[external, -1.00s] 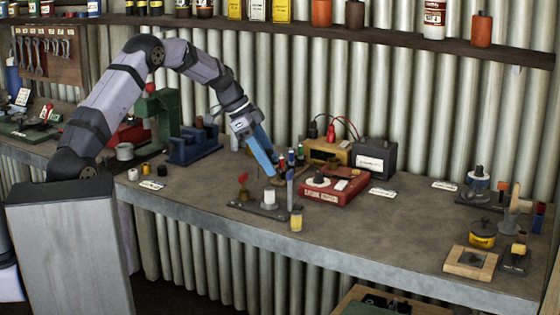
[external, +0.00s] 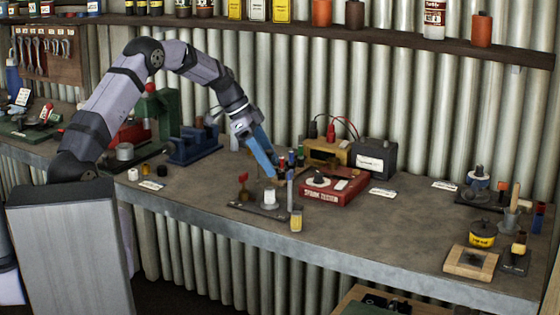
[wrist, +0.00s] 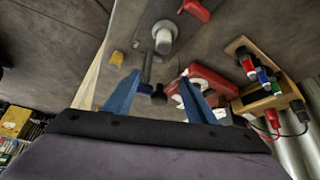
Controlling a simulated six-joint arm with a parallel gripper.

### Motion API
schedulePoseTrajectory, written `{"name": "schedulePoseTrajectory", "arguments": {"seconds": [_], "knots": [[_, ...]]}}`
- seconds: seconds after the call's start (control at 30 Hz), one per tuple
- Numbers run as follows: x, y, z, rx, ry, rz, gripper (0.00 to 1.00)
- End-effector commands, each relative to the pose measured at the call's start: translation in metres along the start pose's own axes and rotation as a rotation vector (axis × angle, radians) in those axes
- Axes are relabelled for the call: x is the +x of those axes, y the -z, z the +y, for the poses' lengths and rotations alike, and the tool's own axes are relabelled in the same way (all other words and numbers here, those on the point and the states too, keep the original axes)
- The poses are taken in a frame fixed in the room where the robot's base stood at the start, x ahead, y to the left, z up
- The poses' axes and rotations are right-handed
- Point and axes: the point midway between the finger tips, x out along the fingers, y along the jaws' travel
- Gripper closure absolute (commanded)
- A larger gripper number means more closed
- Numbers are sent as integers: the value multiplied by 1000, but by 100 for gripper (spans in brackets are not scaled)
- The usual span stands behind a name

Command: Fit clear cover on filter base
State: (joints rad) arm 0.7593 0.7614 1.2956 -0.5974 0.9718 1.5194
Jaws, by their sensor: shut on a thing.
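The filter base is a dark flat plate (external: 246,206) near the bench's front edge, with an upright white cylinder (external: 269,196) on it. The cylinder also shows beyond my fingertips in the wrist view (wrist: 163,38). My gripper (external: 271,171) points down just above the cylinder, its blue fingers (wrist: 160,78) apart around the clear cover. The cover is too transparent to trace, so I cannot tell its outline, its tilt or whether it touches the cylinder.
A blue-grey upright piece (external: 290,187) and a yellow-labelled container (external: 296,218) stand close on the right. The red spark tester (external: 333,190) lies behind right. Open bench (external: 380,230) extends further right.

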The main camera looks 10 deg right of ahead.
Motion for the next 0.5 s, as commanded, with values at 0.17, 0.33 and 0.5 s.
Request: {"name": "schedulePoseTrajectory", "arguments": {"seconds": [0.17, 0.33, 0.5], "knots": [[4, -2, 0, 0, 0, 0, 72], [7, -4, 0, 0, 0, 0, 72], [10, -6, 0, 0, 0, 0, 72]]}}
